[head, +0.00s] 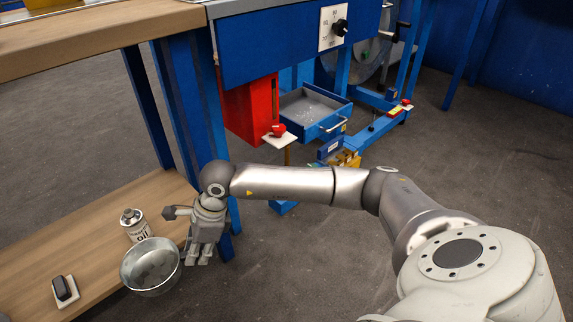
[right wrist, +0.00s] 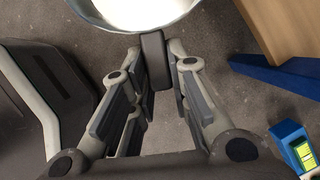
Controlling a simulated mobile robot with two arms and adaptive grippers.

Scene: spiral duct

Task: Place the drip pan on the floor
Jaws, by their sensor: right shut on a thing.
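The drip pan (head: 152,286) is a round, shiny metal bowl, upright and apparently empty, in the lower left of the head view. The exact contact between fingers and rim is hard to see. My left gripper is out of view.
A blue bench leg (head: 190,110) is close behind my right gripper. An open blue drawer (head: 312,108) is farther back. The floor (head: 290,260) right of the shelf is clear.

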